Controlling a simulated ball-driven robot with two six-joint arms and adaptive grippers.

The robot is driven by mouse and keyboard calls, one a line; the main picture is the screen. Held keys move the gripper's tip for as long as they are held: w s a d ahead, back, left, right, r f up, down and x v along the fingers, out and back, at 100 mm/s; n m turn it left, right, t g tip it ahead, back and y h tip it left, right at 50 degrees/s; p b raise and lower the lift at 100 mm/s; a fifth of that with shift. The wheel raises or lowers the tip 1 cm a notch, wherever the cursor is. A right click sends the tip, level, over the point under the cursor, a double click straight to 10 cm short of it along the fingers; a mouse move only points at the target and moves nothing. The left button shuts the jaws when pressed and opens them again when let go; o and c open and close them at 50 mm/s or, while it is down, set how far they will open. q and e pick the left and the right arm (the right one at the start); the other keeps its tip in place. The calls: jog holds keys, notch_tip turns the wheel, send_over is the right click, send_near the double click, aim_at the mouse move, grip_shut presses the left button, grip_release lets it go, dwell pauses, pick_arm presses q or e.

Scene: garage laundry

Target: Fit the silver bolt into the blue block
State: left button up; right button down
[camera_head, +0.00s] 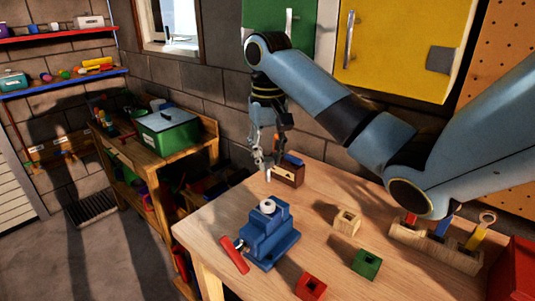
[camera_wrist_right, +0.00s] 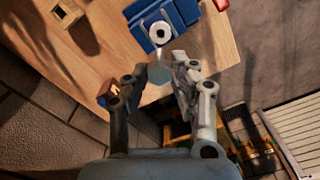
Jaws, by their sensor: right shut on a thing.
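The blue block (camera_head: 270,238) stands on the wooden workbench, with a pale round collar (camera_head: 267,207) around a hole on its top and a red handle at its lower left. It also shows at the top of the right wrist view (camera_wrist_right: 181,12). My right gripper (camera_head: 268,162) is shut on the silver bolt (camera_wrist_right: 160,74), above and behind the block. The bolt's hex head is between the fingertips, and its thin shank points toward the collar in the right wrist view. The bolt appears apart from the block; the exact gap is hard to judge. My left gripper is out of view.
On the bench (camera_head: 325,185) are a wooden block (camera_head: 346,221), a green block (camera_head: 366,264), a red block (camera_head: 310,287) and a wooden tool rack (camera_head: 435,247). A red box (camera_head: 519,270) is at far right.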

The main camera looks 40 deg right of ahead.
aim_at(268, 181)
jog(key=shift+f, duration=1.05)
jog(key=shift+s+f+b, duration=0.1)
jog(key=shift+f+b, duration=0.4)
jog(key=shift+f, duration=0.9)
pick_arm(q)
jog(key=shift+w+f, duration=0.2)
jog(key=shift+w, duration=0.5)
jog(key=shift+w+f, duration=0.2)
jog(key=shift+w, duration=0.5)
pick_arm(e)
jog(key=shift+f, duration=1.85)
jog(key=shift+f, duration=0.2)
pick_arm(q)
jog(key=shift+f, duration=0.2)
pick_arm(e)
jog(key=shift+f, duration=0.85)
jog(key=c, duration=1)
grip_release()
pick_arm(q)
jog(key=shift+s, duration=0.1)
